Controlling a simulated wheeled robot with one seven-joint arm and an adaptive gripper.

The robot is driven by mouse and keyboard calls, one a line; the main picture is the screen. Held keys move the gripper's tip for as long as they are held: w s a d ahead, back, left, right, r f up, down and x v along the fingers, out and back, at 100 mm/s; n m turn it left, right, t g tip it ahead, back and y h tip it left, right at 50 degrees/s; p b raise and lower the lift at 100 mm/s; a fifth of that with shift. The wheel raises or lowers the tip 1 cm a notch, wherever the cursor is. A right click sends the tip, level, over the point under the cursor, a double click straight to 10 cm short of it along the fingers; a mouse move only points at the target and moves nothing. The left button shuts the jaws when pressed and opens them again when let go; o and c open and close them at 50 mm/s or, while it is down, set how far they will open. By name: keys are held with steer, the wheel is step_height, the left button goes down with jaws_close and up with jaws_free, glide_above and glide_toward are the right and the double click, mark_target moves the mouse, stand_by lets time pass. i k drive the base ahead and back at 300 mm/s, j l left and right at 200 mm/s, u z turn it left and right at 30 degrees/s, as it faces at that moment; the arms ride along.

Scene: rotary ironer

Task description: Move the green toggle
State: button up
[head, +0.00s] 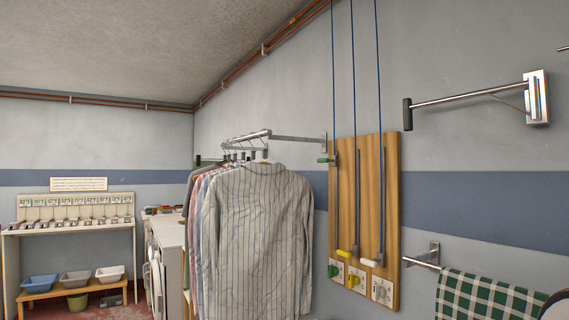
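A wooden board (392,220) hangs on the right wall with three upright slots and blue cords running up from it. A green toggle (326,160) sticks out to the left near the top of the leftmost slot. A yellow toggle (345,253) and a white toggle (371,262) sit low in the other two slots. Below, a small plate with a green mark (333,271) sits under the leftmost slot, beside plates with yellow and white marks.
Shirts (262,235) hang from a wall rail (295,139) just left of the board. A towel bar with a green checked cloth (490,303) is at lower right. A metal wall arm (465,97) juts out above it. White machines (168,250) stand behind the shirts.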

mark_target(333, 161)
steer(key=i+j, duration=0.2)
steer(key=i, duration=0.3)
steer(key=i+j+u, duration=0.1)
steer(key=i, duration=0.35)
steer(key=i+j, duration=0.2)
steer(key=i, duration=0.3)
steer(key=u, duration=0.05)
